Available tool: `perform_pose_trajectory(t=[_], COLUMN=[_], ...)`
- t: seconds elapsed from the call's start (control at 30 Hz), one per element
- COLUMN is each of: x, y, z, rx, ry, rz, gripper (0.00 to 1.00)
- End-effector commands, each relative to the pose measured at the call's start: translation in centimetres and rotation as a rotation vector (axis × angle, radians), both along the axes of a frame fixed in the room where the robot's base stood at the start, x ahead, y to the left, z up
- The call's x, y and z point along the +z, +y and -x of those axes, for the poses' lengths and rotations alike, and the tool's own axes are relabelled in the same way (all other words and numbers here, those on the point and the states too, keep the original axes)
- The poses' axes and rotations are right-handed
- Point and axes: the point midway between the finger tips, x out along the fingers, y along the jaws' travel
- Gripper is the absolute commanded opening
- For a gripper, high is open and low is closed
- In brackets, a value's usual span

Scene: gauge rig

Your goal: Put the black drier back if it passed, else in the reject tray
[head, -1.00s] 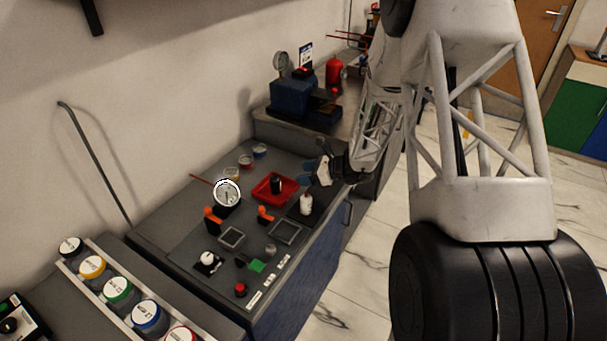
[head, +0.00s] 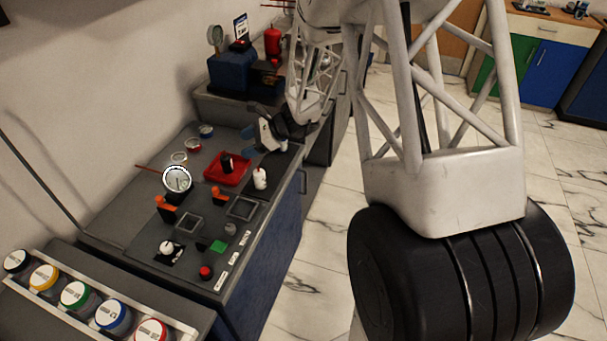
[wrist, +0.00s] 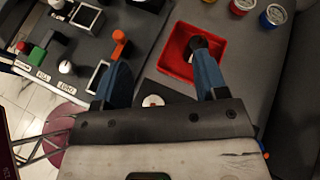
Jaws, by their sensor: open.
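The black drier (head: 227,161) stands in the red tray (head: 213,173) on the bench rig. In the wrist view the dark drier top (wrist: 199,43) shows inside the red tray (wrist: 180,62), close to the tip of the right finger, which partly covers it. My gripper (head: 262,138) is open and above the bench just beyond the tray. In the wrist view its blue fingers (wrist: 162,66) are spread wide, with nothing held between them. The round gauge (head: 177,180) has a white face; its reading is too small to tell.
A white bottle (head: 260,178) stands right of the tray; its top (wrist: 153,100) shows between the fingers in the wrist view. Orange-handled valves (head: 219,195), square frames (head: 241,208) and a red button (head: 205,272) lie nearer. Several lidded jars (head: 76,294) stand at front left.

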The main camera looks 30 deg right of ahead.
Motion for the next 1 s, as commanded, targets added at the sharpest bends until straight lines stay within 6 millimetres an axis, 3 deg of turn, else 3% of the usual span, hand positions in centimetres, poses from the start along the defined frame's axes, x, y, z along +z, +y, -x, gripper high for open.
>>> perform_pose_trajectory(t=[0.1, 0.4, 1.0], x=[3.0, 8.6, 16.4], y=[1.3, 3.4, 4.1], z=[2.6, 9.4, 23.6], rx=[0.104, 0.36, 0.853], ry=[-0.056, -0.191, -0.459], rz=[0.077, 0.274, 0.691], gripper=[0.66, 0.66, 0.66])
